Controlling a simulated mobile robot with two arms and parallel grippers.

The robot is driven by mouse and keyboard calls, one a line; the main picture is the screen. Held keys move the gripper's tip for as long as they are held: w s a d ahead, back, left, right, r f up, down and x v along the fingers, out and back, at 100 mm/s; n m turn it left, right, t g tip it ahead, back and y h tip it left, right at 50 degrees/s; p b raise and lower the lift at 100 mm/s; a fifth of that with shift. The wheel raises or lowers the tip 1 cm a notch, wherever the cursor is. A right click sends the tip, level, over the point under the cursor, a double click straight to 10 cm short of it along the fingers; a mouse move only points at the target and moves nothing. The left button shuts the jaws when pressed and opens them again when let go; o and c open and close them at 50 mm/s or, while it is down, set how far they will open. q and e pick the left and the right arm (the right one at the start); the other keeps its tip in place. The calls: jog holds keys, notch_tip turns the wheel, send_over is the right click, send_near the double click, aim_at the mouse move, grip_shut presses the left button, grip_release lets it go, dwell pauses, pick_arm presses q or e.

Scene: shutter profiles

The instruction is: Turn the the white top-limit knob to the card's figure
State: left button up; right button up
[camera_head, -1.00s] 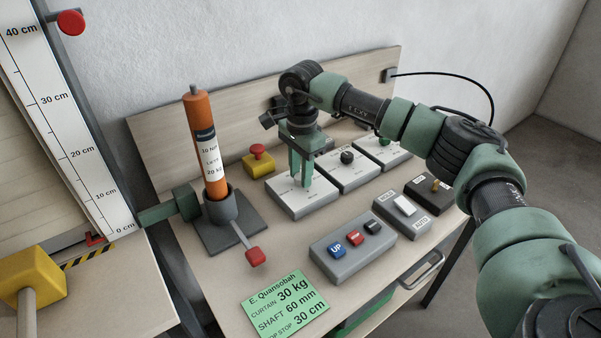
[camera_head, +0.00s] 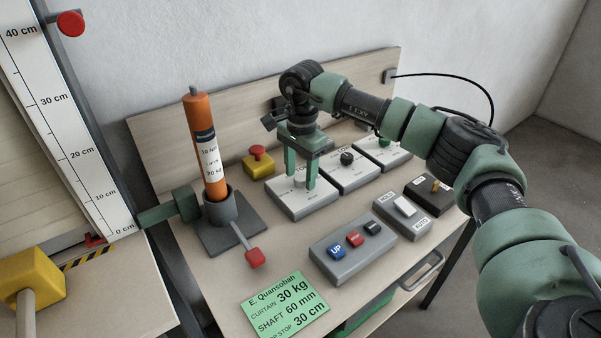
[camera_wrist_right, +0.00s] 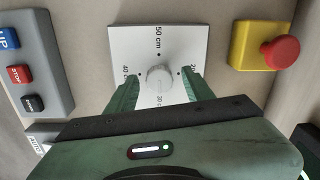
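The white top-limit knob (camera_wrist_right: 159,78) sits on a white-topped box (camera_head: 302,207), with figures around it in the right wrist view: 50 cm, 40, 20 and 30, the last partly hidden. I cannot tell where the knob points. My right gripper (camera_head: 300,186) is open over this box, with one finger on each side of the knob. In the wrist view its fingers (camera_wrist_right: 160,92) stand apart from the knob. The green card (camera_head: 287,304) at the front reads curtain 30 kg, shaft 60 mm, top stop 30 cm. My left gripper is not in view.
Two similar knob boxes, with a black knob (camera_head: 347,158) and a green knob, stand to the right. The yellow box with a red button (camera_head: 257,163) and the orange cylinder (camera_head: 204,150) are left. A button box (camera_head: 352,250) and a rocker switch (camera_head: 404,207) are in front.

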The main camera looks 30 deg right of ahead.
aim_at(301, 178)
notch_tip(301, 178, up, 8)
jog(key=shift+f+b, duration=0.1)
jog(key=shift+b, duration=0.3)
dwell(0.6)
